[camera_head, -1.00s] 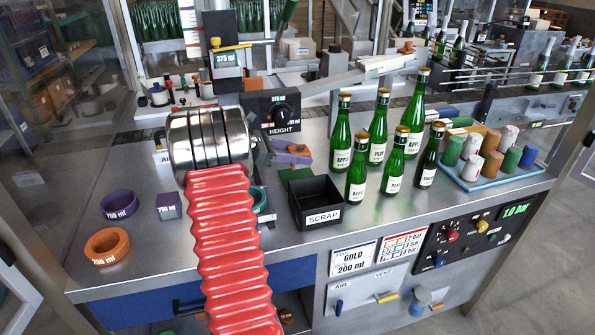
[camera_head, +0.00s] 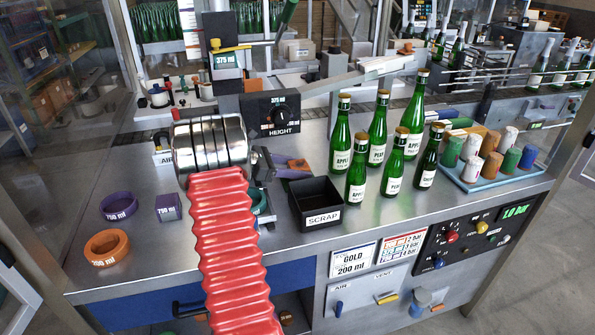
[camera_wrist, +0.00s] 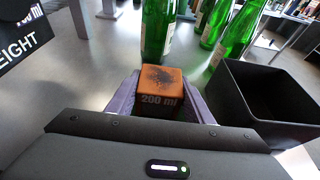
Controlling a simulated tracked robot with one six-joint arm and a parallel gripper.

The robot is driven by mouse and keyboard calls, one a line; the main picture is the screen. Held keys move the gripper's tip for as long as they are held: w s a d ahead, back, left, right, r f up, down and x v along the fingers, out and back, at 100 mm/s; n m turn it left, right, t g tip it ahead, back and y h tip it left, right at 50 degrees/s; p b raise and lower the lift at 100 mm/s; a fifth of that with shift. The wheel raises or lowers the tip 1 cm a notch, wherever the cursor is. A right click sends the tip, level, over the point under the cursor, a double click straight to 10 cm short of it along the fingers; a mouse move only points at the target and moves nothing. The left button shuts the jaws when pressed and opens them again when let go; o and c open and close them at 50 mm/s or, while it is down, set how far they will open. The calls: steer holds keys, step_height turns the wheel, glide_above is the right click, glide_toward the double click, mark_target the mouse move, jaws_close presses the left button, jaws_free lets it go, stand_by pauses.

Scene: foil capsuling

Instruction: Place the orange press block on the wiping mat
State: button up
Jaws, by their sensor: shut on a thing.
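The orange press block (camera_wrist: 163,88), marked 200 ml with a dark patch on its top, sits between the purple jaws of my gripper (camera_wrist: 160,100) in the wrist view. My gripper is shut on it. In the head view my gripper (camera_head: 291,166) is behind the black scrap bin, left of the bottles, and partly hidden by my wrist. I cannot tell whether the block touches anything beneath it. I cannot clearly make out the wiping mat now; the area under the gripper is hidden.
The open scrap bin (camera_head: 318,218) is close to my gripper, right of it in the wrist view. Several green bottles (camera_head: 376,138) stand to its right. A purple ring (camera_head: 119,206), a purple block (camera_head: 168,207) and an orange ring (camera_head: 107,246) lie at left. A blue tray (camera_head: 487,184) holds cylinders at right.

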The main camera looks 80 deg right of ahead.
steer(key=o, duration=1.1)
steer(key=shift+f, duration=0.1)
steer(key=v, duration=1.2)
